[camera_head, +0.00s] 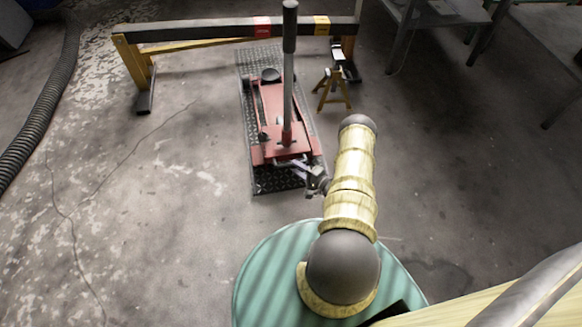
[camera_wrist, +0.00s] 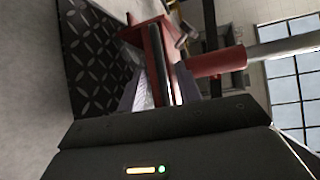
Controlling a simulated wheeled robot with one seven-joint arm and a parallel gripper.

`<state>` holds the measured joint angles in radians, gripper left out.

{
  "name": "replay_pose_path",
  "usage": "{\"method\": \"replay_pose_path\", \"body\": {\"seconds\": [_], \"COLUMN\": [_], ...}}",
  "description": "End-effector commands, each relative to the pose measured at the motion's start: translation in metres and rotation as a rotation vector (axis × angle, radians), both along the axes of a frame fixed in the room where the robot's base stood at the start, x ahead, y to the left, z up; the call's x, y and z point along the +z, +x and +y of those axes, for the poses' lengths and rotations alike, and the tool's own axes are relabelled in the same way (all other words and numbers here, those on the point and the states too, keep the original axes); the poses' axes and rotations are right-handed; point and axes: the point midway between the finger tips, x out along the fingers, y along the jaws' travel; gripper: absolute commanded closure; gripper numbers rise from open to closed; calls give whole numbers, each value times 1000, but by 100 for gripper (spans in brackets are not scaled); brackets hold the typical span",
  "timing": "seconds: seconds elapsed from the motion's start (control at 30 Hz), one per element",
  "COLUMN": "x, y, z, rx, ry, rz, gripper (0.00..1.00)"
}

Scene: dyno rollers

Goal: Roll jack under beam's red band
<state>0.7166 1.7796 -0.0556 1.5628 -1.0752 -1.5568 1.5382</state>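The red floor jack (camera_head: 272,110) stands on a dark diamond plate (camera_head: 248,70), its black saddle (camera_head: 270,75) at the far end. Its grey handle (camera_head: 288,90) rises upright. In the picture the saddle is below the red band, on the beam's near side. My gripper (camera_head: 296,168) is at the jack's near end. In the wrist view its purple fingers (camera_wrist: 160,92) stand apart with jack parts (camera_wrist: 160,50) between or beyond them; whether they clamp anything is unclear.
Yellow legs (camera_head: 134,62) hold up the beam's left end. A yellow jack stand (camera_head: 333,88) stands just right of the plate. A black hose (camera_head: 45,110) runs along the left, and metal tables (camera_head: 440,12) stand at the upper right. The floor left of the plate is clear.

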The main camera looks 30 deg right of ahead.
Motion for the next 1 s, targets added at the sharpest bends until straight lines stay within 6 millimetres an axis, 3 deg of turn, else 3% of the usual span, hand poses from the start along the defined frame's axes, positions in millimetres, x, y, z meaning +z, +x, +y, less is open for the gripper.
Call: {"method": "replay_pose_path", "body": {"seconds": [0.23,0.57,0.6,0.77,1.0], "x": [-7,-6,-6,-6,-6], "y": [32,37,37,37,37], "z": [13,15,15,15,15], "rx": [1,0,0,0,1], "ry": [-1,0,0,0,1], "rz": [-2,-1,-1,-1,-1], "gripper": [66,66,68,99,100]}}
